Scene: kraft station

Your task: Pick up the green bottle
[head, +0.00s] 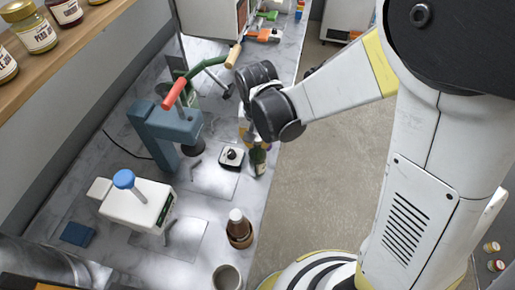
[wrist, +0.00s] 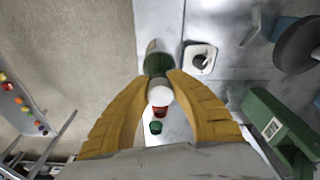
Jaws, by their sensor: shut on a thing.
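The green bottle (head: 258,162) is near the right edge of the marble counter in the head view. In the wrist view the green bottle (wrist: 157,62) shows its dark green body and a white cap close to the camera. My gripper (wrist: 160,78) has its yellow fingers closed on either side of the bottle near its upper part. In the head view my gripper (head: 257,140) is above the bottle and partly hides it. Whether the bottle's base touches the counter is hard to tell.
A blue press (head: 165,125) and a white device with a blue knob (head: 140,203) stand further left. A brown bottle with a white cap (head: 239,226) stands nearer on the counter. The floor lies right.

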